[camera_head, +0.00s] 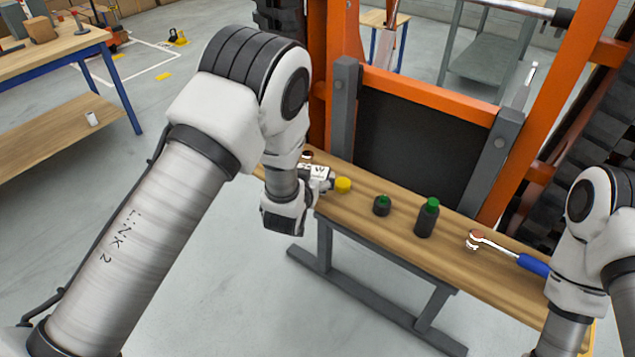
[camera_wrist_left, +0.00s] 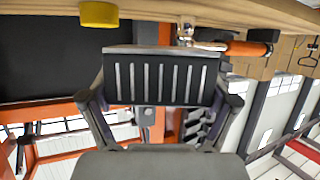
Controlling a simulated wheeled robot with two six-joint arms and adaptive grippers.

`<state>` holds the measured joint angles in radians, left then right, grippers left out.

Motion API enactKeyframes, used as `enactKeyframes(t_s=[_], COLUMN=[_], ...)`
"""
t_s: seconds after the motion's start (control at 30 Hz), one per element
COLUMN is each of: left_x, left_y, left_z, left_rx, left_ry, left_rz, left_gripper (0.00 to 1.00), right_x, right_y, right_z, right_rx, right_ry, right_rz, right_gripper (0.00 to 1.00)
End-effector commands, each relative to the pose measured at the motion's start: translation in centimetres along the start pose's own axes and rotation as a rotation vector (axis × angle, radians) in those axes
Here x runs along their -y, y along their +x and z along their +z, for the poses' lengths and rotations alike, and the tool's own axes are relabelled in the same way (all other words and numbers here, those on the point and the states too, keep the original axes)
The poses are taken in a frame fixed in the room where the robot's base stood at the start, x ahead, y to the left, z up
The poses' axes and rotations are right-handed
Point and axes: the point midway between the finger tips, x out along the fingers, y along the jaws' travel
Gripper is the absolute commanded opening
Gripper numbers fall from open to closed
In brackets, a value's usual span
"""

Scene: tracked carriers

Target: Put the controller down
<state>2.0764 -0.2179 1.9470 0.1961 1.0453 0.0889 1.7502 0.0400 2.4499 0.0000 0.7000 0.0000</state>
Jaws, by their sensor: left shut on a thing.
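The controller (camera_wrist_left: 160,78), a dark box with light vertical slots and a grey edge, sits between the two fingers of my left gripper in the left wrist view. The fingers press on its two sides. In the head view my left gripper (camera_head: 318,180) is at the left end of the wooden bench (camera_head: 465,268), beside a yellow-capped thing (camera_head: 342,185). There I cannot make out the controller, and my own wrist hides part of that spot. My right arm shows at the right edge, but its gripper is out of the picture.
Along the bench stand a small dark round part (camera_head: 382,205) with green on top and a dark bottle (camera_head: 427,218) with a green cap. A ratchet (camera_head: 505,252) with a blue handle lies further right. An orange frame (camera_head: 430,88) rises behind. Bare wood lies between these things.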

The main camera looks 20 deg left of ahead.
Motion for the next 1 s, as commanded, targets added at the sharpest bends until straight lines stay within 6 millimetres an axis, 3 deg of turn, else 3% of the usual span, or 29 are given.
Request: enactKeyframes(t_s=[0.1, 0.2, 0.27, 0.47, 0.8, 0.83, 0.87, 1.0], left_x=[0.9, 1.3, 1.4, 1.4, 1.4, 1.4, 1.4, 1.4], left_y=[3.4, 5.0, 5.5, 6.8, 6.8, 6.8, 6.7, 6.7], left_z=[-0.8, -1.3, -1.3, 1.8, 2.0, 1.9, 1.9, 1.9], left_rx=[-0.005, -0.002, -0.002, 0.001, 0.000, 0.002, 0.002, 0.002], left_ry=[-0.003, 0.000, 0.001, 0.001, 0.001, 0.001, 0.001, 0.001], left_rz=[-0.002, 0.000, 0.000, 0.000, 0.000, 0.000, 0.000, 0.000], left_gripper=[0.37, 0.37, 0.37, 0.37, 0.37, 0.94, 1.00, 1.00], right_x=[0.0, 0.0, 0.0, 0.0, 0.0, 0.0, 0.0, 0.0], right_y=[1.4, 1.8, 2.0, 4.3, 4.3, 4.2, 4.2, 4.2], right_z=[0.0, 0.0, 0.0, 0.0, 0.0, 0.0, 0.0, 0.0], right_rx=[0.000, 0.000, 0.000, 0.001, 0.000, 0.000, 0.000, 0.000], right_ry=[0.000, 0.000, 0.000, 0.000, 0.000, 0.000, 0.000, 0.000], right_rz=[0.000, 0.000, 0.000, 0.000, 0.000, 0.000, 0.000, 0.000], right_gripper=[0.00, 0.00, 0.00, 0.00, 0.00, 0.00, 0.00, 0.00])
